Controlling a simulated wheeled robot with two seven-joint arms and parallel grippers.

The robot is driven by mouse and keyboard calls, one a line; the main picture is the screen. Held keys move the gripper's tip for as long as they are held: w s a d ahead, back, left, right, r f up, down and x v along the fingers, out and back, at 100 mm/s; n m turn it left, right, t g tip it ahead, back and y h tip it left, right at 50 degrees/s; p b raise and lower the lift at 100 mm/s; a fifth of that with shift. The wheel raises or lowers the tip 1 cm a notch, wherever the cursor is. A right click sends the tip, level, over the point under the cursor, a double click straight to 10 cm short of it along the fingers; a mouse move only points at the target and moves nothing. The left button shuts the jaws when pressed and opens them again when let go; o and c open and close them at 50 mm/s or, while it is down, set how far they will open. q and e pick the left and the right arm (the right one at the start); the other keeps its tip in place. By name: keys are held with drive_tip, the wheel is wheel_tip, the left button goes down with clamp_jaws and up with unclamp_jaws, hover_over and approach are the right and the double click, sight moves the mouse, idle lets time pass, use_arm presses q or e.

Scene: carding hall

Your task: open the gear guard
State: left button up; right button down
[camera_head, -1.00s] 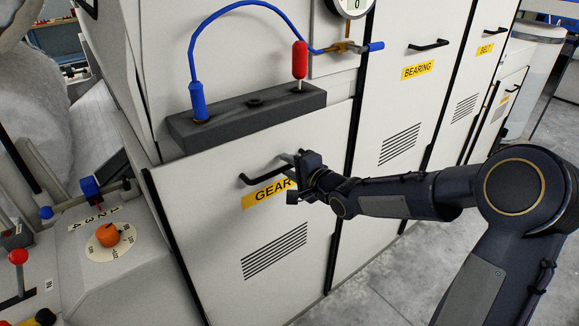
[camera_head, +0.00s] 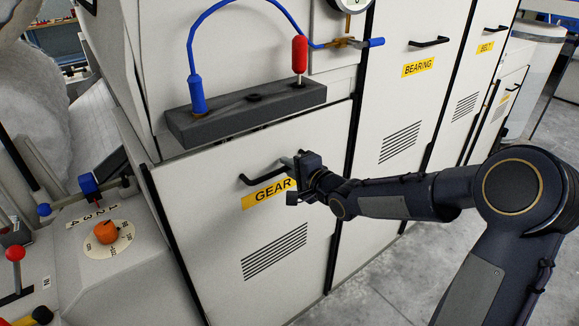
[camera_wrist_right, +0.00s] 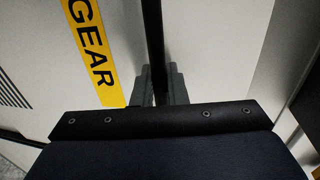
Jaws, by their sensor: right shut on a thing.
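The gear guard (camera_head: 220,215) is a white door panel with vent slots and a yellow GEAR label (camera_head: 262,194). It looks closed, close to the frame around it. Its black bar handle (camera_head: 262,175) sits above the label. My right gripper (camera_head: 292,163) is shut on the right part of the handle and covers that end. In the right wrist view the dark handle bar (camera_wrist_right: 155,45) runs between the two grey fingers (camera_wrist_right: 158,88), beside the label. My left gripper is not in view.
A dark block (camera_head: 235,118) with a blue plug (camera_head: 195,95) and a red plug (camera_head: 299,55) sits just above the guard. A console with an orange knob (camera_head: 106,231) is at left. The bearing door (camera_head: 400,110) is at right. Grey floor (camera_head: 365,295) lies clear in front.

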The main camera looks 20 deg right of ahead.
wheel_tip(320, 180, down, 48)
drive_tip(key=b, duration=3.3)
drive_tip(key=shift+r+b, duration=0.25)
drive_tip(key=shift+b, duration=0.05)
drive_tip(key=shift+s+a, duration=0.1)
drive_tip(key=c, duration=1.6)
unclamp_jaws()
drive_tip(key=shift+r, duration=0.1)
drive_tip(key=shift+o, duration=0.2)
drive_tip(key=p+v, duration=0.2)
drive_tip(key=v, duration=0.5)
drive_tip(key=shift+s+d, duration=0.2)
drive_tip(key=shift+s, duration=0.1)
